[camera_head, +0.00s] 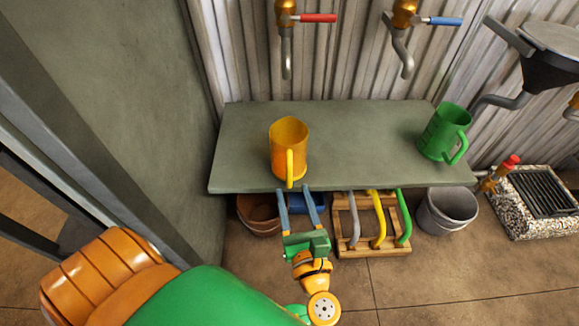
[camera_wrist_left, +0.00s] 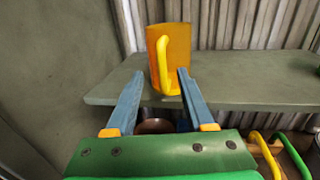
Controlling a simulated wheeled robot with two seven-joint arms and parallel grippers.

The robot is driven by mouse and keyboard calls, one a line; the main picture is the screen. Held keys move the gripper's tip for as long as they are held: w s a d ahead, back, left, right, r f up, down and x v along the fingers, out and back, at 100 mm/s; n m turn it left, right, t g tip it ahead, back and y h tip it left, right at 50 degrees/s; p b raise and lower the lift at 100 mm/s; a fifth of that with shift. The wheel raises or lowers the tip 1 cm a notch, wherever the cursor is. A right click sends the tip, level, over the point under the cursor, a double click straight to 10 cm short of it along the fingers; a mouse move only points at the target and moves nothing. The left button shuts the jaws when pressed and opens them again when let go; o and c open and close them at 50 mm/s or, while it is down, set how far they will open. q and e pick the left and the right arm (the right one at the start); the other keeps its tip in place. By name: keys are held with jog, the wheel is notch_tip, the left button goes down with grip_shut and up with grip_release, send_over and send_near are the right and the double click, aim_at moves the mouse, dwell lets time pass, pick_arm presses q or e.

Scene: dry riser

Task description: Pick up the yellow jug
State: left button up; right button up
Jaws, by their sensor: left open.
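The yellow jug (camera_head: 289,137) stands upright on the grey-green shelf (camera_head: 350,150), near its front edge and left of the middle. Its yellow handle faces me. It also shows in the left wrist view (camera_wrist_left: 178,50), beyond the fingertips and a little right of the middle between them. My left gripper (camera_head: 299,191) is open and empty in front of the shelf's front edge, with its two blue fingers pointing toward the jug; in the left wrist view (camera_wrist_left: 161,75) the fingers are spread to either side of the jug's lower handle. My right gripper is not in view.
A green jug (camera_head: 444,132) stands at the shelf's right end. Taps with red (camera_head: 318,18) and blue (camera_head: 445,21) levers hang above. Below are a brown pot (camera_head: 257,212), a wooden rack (camera_head: 372,247) and a grey bucket (camera_head: 447,212). A wall (camera_head: 185,120) borders the left.

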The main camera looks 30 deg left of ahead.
aim_at(290, 177)
pick_arm(q)
jog(key=b+x, duration=0.1)
jog(key=x, duration=0.5)
jog(key=shift+w, duration=0.25)
grip_shut()
